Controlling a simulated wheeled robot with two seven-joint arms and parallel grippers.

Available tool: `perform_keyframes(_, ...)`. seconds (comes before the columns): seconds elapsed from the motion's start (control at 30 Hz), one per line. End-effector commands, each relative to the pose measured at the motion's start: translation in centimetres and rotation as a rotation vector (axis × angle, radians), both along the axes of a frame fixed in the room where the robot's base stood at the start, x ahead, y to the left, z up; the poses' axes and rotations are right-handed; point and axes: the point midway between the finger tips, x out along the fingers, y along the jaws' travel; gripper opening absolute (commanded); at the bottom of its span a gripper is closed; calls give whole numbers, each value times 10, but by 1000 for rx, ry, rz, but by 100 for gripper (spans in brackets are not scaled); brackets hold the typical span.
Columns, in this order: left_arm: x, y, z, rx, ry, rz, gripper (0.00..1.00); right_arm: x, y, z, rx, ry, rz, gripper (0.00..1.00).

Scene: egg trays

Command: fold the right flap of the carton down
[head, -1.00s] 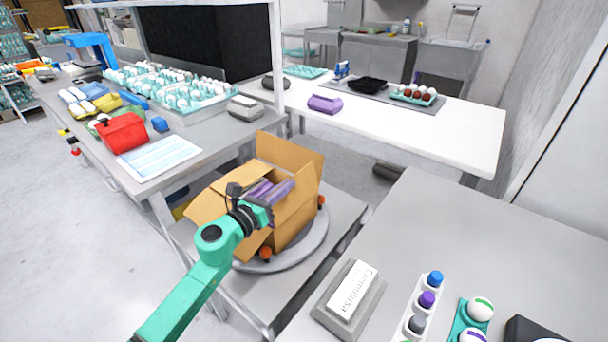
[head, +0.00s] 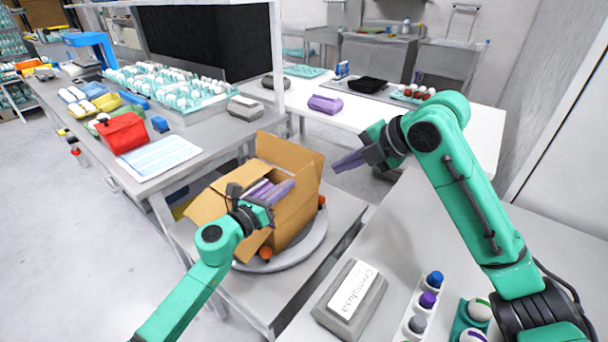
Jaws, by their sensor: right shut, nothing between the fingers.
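The open brown cardboard carton (head: 297,216) stands on a round grey turntable (head: 300,252). A tall flap (head: 288,152) stands up at its far side. Another flap (head: 205,207) spreads outward at the left, and a front flap is partly behind my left arm. Purple items (head: 268,190) show in the opening. My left gripper (head: 262,205) is at the carton's near side, over the opening. Its fingers blend with the purple items, so its jaw state is unclear. My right gripper (head: 349,161) is shut and empty, in the air right of the upright flap, apart from the carton.
A grey label block (head: 350,300) and a white holder (head: 412,325) with coloured caps are on the near right table. A purple box (head: 325,104) lies on the white table behind. A red bag (head: 122,133) and egg trays (head: 180,88) are on the left bench.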

Motion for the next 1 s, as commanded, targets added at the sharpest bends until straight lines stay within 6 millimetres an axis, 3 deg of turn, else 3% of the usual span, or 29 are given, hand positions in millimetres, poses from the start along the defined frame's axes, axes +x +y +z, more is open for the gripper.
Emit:
perform_keyframes(0.47, -1, -2, -4, 2, 7, -5, 0, 38, 56, -70, 0, 2, -2, 0)
perform_keyframes(0.7, -1, -2, -4, 2, 7, -5, 0, 57, 84, -76, -1, -2, -4, 0)
perform_keyframes(1.0, -1, -2, -4, 2, 7, -5, 0, 59, 86, -77, -1, -2, -4, 0)
